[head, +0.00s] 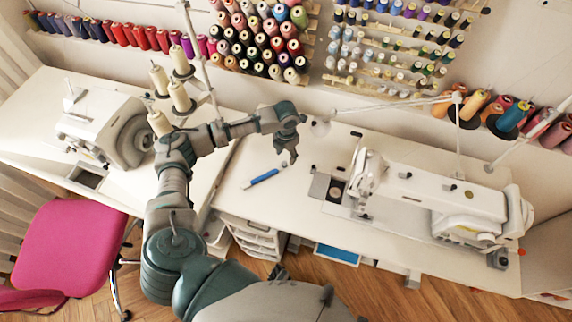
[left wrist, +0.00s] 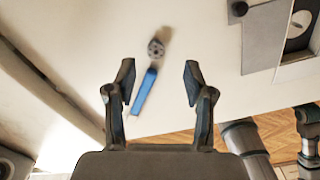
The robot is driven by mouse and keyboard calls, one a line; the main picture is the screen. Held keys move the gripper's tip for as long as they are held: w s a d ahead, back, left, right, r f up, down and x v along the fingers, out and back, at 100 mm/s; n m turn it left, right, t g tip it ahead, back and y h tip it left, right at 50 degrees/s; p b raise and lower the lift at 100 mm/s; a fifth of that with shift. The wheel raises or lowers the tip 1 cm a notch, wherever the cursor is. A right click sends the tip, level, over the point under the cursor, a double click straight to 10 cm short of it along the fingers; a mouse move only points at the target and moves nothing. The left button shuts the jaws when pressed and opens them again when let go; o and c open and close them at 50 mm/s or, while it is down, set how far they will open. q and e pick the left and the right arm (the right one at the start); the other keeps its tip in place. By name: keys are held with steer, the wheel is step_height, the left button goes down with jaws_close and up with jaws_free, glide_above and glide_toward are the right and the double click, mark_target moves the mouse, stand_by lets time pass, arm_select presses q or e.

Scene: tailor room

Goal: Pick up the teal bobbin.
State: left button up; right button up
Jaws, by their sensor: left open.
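A small dark grey, round bobbin-like piece with holes (left wrist: 155,48) lies on the white table in the left wrist view; its teal colour does not show clearly. A small dark spot (head: 284,164) near the gripper in the head view may be the same piece. My left gripper (head: 289,150) is above the table. In the left wrist view its fingers (left wrist: 159,80) are apart and empty, with the piece beyond the fingertips, roughly centred between them. My right gripper is not in view.
A blue-handled tool (head: 261,178) lies close by, also between the fingers in the wrist view (left wrist: 144,92). A sewing machine (head: 430,195) stands to the right and another (head: 105,128) to the left. A teal thread cone (head: 513,116) stands at the far right. A pink chair (head: 70,248) is at left.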

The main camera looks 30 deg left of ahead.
mark_target(285, 161)
arm_select(q)
steer(key=shift+a+f, duration=0.2)
steer(key=shift+f, duration=0.05)
steer(key=f, duration=0.4)
steer(key=shift+a+f+b, duration=0.25)
steer(key=shift+f+b, duration=0.1)
steer(key=shift+f, duration=0.05)
steer(key=shift+w+d+f, duration=0.1)
steer(key=shift+f, duration=0.05)
steer(key=shift+d, duration=0.2)
steer(key=c, duration=0.8)
steer(key=shift+a, duration=0.15)
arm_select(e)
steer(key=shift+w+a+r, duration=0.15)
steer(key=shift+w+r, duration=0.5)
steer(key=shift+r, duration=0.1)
